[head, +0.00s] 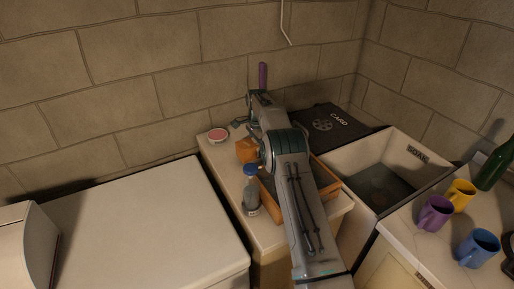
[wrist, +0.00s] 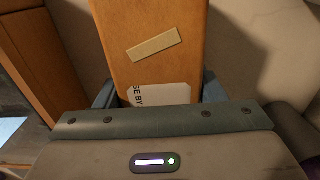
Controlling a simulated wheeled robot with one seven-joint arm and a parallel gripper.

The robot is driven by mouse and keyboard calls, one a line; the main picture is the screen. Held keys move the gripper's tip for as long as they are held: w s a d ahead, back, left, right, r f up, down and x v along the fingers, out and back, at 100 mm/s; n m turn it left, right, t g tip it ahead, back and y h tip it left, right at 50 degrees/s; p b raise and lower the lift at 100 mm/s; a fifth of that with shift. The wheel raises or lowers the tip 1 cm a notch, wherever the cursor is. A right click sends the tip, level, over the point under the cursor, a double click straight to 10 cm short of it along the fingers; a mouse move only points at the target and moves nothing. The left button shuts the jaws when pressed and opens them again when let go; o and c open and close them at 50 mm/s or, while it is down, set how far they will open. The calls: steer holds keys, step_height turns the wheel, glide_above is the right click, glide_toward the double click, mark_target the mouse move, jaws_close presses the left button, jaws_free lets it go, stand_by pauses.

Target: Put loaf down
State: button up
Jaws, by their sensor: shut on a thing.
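The loaf (wrist: 155,40) is an orange-brown block with a pale strip and a white label with partly hidden lettering. My gripper (wrist: 158,92) is shut on it, with a grey-blue finger at each side. In the head view the loaf (head: 247,151) shows just left of my arm, above the counter (head: 222,160). My arm hides most of my gripper there. Whether the loaf touches the counter cannot be told.
A wooden tray (head: 327,181) lies beneath my arm. A blue-capped bottle (head: 251,196) stands at its left. A pink-topped round tub (head: 217,135) is at the back left. A purple-topped item (head: 263,76) is behind my arm. A dark box (head: 335,122), sink (head: 415,150) and several mugs are right.

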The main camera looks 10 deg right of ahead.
steer(key=shift+f, duration=0.75)
steer(key=shift+f, duration=0.25)
steer(key=o, duration=1.1)
steer(key=shift+r, duration=0.2)
